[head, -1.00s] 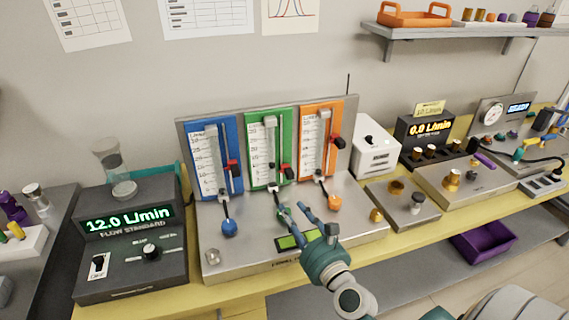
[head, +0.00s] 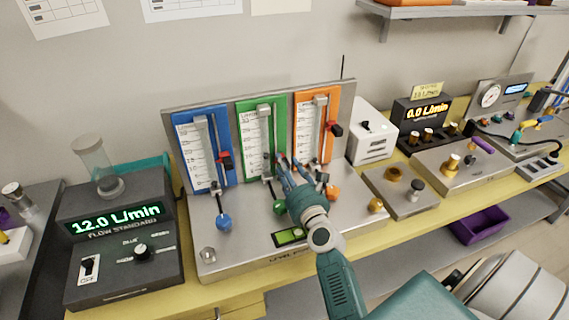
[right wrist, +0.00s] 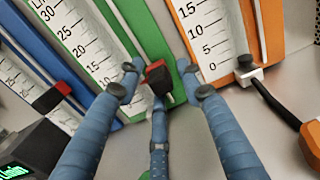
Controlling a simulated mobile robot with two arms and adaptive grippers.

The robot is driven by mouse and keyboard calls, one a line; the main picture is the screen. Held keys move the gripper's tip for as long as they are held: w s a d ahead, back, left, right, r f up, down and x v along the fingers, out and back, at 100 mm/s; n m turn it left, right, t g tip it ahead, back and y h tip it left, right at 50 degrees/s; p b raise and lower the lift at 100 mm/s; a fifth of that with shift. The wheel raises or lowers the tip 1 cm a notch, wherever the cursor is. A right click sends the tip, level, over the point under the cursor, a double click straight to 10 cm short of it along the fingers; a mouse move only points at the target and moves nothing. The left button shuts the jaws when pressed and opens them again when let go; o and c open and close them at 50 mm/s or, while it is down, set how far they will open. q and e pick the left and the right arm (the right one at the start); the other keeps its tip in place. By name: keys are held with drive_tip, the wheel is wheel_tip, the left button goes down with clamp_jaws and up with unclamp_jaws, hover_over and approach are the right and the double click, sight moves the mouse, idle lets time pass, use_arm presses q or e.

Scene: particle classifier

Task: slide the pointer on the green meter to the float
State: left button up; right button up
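The green meter (head: 281,120) stands between the blue and orange meters on the metal panel. Its red pointer (right wrist: 157,76) shows in the right wrist view, low on its right edge. My right gripper (head: 282,162) is at the lower part of the green meter. In the right wrist view, its blue fingers are spread open, with fingertips on either side of the red pointer and a third finger below it. I cannot tell whether they touch it. The float of the green meter is not clear behind the fingers. My left gripper is not in view.
The blue meter (head: 186,137) and orange meter (head: 301,105), each with a red pointer, stand close on either side. Blue (head: 224,223) and orange (head: 333,193) knobs stand in front. The flow standard (head: 115,255) at left reads 12.0 L/min.

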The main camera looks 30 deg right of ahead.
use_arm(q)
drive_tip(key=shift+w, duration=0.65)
use_arm(e)
drive_tip(key=shift+x, duration=0.8)
clamp_jaws()
drive_tip(key=shift+r, duration=0.35)
wheel_tip(320, 180, up, 2)
drive_tip(key=p, duration=0.3)
drive_tip(key=shift+r, duration=0.15)
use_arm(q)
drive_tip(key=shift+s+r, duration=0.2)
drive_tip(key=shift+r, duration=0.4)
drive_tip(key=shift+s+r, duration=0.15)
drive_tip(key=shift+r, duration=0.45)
use_arm(e)
drive_tip(key=shift+s+f, duration=0.1)
drive_tip(key=shift+f, duration=0.1)
unclamp_jaws()
drive_tip(key=shift+d, duration=0.15)
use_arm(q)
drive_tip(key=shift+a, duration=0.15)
use_arm(e)
drive_tip(key=shift+s, duration=0.1)
